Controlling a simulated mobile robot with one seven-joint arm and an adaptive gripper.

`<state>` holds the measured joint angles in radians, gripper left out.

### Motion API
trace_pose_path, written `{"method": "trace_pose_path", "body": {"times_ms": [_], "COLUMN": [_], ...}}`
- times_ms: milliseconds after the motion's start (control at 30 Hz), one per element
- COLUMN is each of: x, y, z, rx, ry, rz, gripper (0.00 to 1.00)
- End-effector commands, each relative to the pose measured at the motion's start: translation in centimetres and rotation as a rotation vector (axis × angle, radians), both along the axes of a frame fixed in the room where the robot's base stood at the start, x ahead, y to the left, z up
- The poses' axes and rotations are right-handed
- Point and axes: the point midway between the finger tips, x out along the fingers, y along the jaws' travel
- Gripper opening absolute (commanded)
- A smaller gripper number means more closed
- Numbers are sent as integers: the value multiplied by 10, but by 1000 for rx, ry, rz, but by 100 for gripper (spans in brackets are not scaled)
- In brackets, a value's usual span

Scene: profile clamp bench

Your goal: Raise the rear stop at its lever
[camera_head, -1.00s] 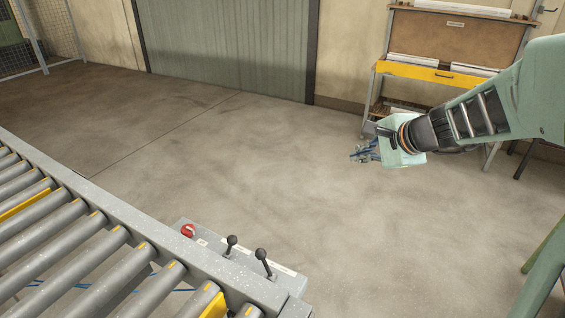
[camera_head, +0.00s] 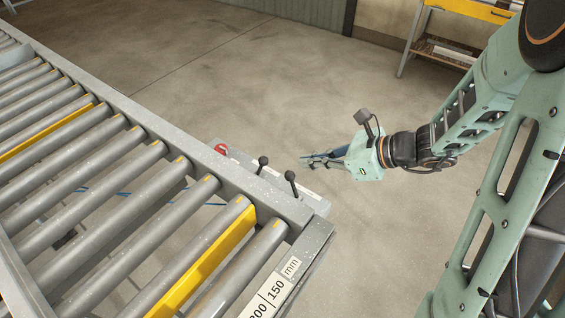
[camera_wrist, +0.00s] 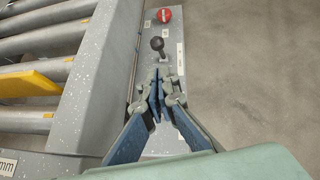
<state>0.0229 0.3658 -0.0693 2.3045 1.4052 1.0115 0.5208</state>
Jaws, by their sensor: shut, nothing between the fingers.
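Two levers with black ball knobs stand on a grey control box beside the roller conveyor: a left lever (camera_head: 263,162) and a right lever (camera_head: 291,178). One lever (camera_wrist: 158,46) shows in the wrist view, just beyond my fingertips; the other cannot be made out there. Their labels are too small to read. Two yellow stop plates lie between the rollers, a near one (camera_head: 212,265) and a farther one (camera_head: 48,133); I cannot tell which is the rear stop. My gripper (camera_head: 306,160) is shut and empty, right of the levers and apart from them. It also shows in the wrist view (camera_wrist: 158,78).
A red knob (camera_head: 221,149) sits on the box left of the levers. The conveyor's speckled grey side rail (camera_head: 150,120) runs along the box. A millimetre scale (camera_head: 275,290) marks the near end. Open floor lies right of the box; a workbench (camera_head: 460,40) stands behind.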

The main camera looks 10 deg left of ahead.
Motion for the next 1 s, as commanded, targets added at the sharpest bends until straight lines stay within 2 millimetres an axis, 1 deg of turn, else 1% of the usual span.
{"method": "trace_pose_path", "body": {"times_ms": [167,400,600,767,1000], "x": [3,10,16,18,19], "y": [15,51,73,80,80], "z": [-10,-36,-50,-55,-56], "rx": [-1,-2,-2,-1,-1], "ry": [2,2,2,-1,-1], "rz": [3,5,2,2,1], "gripper": [0,0,0,0,0]}}
